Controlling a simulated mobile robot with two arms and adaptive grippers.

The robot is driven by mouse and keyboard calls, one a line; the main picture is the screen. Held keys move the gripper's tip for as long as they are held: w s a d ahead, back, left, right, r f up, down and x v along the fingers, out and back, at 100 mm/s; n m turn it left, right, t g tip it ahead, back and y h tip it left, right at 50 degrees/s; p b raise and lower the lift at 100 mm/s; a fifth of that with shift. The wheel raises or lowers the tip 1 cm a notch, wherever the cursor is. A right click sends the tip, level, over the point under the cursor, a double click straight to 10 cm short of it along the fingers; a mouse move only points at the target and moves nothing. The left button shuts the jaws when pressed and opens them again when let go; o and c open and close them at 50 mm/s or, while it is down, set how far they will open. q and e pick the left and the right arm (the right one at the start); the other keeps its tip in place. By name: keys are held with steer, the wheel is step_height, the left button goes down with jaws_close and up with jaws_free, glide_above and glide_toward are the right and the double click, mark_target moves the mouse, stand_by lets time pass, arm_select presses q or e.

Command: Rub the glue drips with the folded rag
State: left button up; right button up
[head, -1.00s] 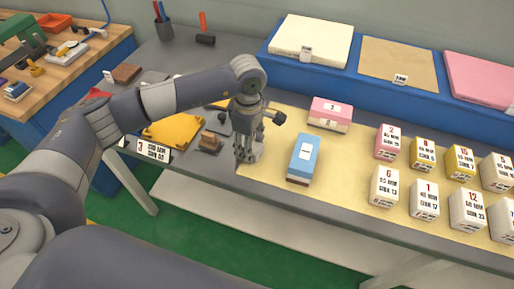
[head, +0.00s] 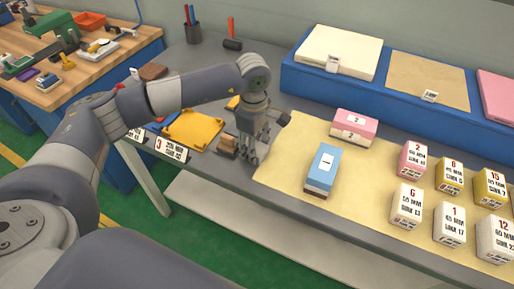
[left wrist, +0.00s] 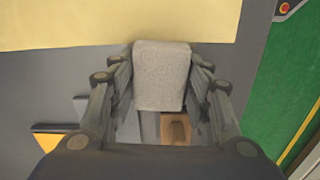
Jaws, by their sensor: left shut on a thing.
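My left gripper (head: 248,157) is low over the grey bench, just left of the cream sheet (head: 275,172). In the left wrist view its fingers (left wrist: 160,95) are shut on a light grey, rounded-edged block, apparently the folded rag (left wrist: 162,72). The rag's upper end overlaps the sheet's edge in that view; I cannot tell whether it touches the bench. In the head view the fingers mostly hide the rag. I cannot make out any glue drips. My right gripper is not in view.
A brown block with a handle (head: 227,146) sits close left of the gripper, near a yellow piece (head: 194,130). A blue box (head: 323,168) and a pink box (head: 354,126) stand on the sheet. Several numbered boxes stand right. The blue raised shelf (head: 300,80) runs along the back.

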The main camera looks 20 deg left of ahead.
mark_target(277, 163)
arm_select(q)
steer(key=shift+s+d+f+b, duration=0.1)
steer(key=shift+d+f+b, duration=0.1)
steer(key=shift+d, duration=0.5)
steer(key=shift+s+d+f+b, duration=0.1)
steer(key=shift+d+b, duration=0.1)
steer(key=shift+d, duration=0.5)
steer(key=shift+s+d+r+b, duration=0.1)
steer(key=shift+d+b, duration=0.35)
steer(key=shift+d, duration=1.7)
steer(key=shift+r+p, duration=0.35)
steer(key=shift+r, duration=0.25)
steer(key=r+p, duration=0.1)
steer(key=r, duration=0.1)
steer(key=r+p, duration=0.1)
steer(key=r, duration=0.2)
steer(key=shift+w+a, duration=0.15)
steer(key=shift+w, duration=0.05)
